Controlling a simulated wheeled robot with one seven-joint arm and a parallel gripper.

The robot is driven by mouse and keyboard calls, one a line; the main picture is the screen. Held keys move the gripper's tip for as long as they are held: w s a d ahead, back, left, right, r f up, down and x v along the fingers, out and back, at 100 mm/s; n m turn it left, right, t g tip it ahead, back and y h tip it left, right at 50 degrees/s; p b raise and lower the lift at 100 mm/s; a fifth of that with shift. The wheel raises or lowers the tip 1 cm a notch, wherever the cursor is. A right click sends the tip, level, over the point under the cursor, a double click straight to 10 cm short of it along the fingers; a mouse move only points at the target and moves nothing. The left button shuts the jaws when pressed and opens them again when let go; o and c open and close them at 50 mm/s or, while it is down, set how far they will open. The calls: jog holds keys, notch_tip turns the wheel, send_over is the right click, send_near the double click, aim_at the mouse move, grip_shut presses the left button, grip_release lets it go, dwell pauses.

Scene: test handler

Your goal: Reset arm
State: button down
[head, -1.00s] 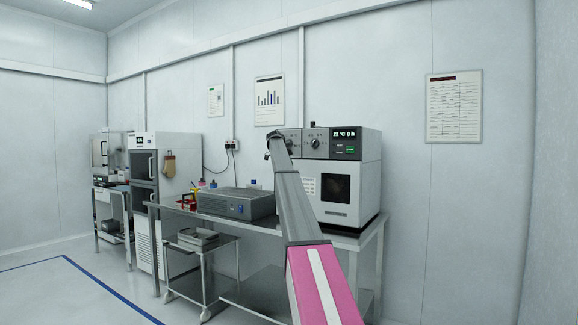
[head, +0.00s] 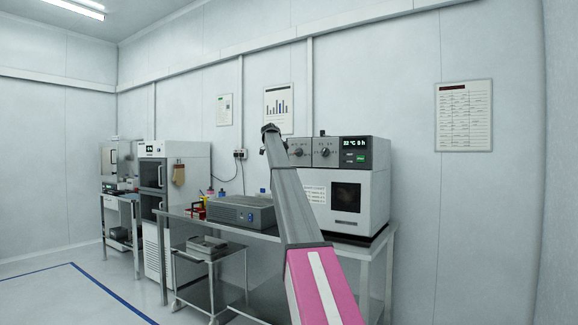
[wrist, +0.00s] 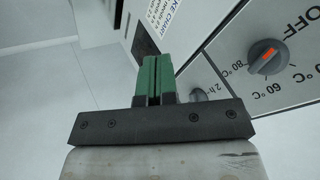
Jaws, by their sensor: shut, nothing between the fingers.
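My gripper (wrist: 152,80) shows in the wrist view with its two green fingers together and nothing between them. It is close to the front of a white oven-like unit (wrist: 190,20), with a dark window edge behind the fingertips. The unit's grey knob with an orange mark (wrist: 268,57) is to the right of the fingers. I cannot tell whether anything touches. In the head view my grey and pink arm reaches up in front of the same unit (head: 376,195); the fingers cannot be made out there.
The unit stands on a metal bench (head: 389,238) with a dark grey box (head: 240,212) to its left. A trolley (head: 210,262) stands below. A tall white cabinet (head: 190,165) is farther left. Floor at the left is clear, with a blue line (head: 105,292).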

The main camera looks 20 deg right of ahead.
dwell(0.4)
jog(key=s+a+f+n+y, duration=0.1)
jog(key=s+a+f+n, duration=0.45)
jog(key=f, duration=0.95)
jog(key=s+a+f+n+y, duration=0.1)
jog(key=s+a+f+n, duration=0.1)
jog(key=s+f, duration=1.05)
jog(key=s+a+f+n+y, duration=0.1)
jog(key=s+a+f+n, duration=0.25)
jog(key=f, duration=1.55)
jog(key=s+a+f+n+g+y, duration=0.1)
jog(key=s+a+f+n, duration=0.2)
jog(key=s+f, duration=0.5)
jog(key=s+a+f+n+g+y, duration=0.1)
jog(key=s+a+f+n, duration=0.3)
jog(key=s+f, duration=0.5)
jog(key=s+a+f+n+g+y, duration=0.1)
jog(key=s+a+f+n, duration=0.3)
jog(key=s, duration=2.1)
notch_tip(320, 180, down, 5)
jog(key=shift+s+f+y, duration=0.1)
jog(key=shift+s+y, duration=0.05)
jog(key=shift+y, duration=0.25)
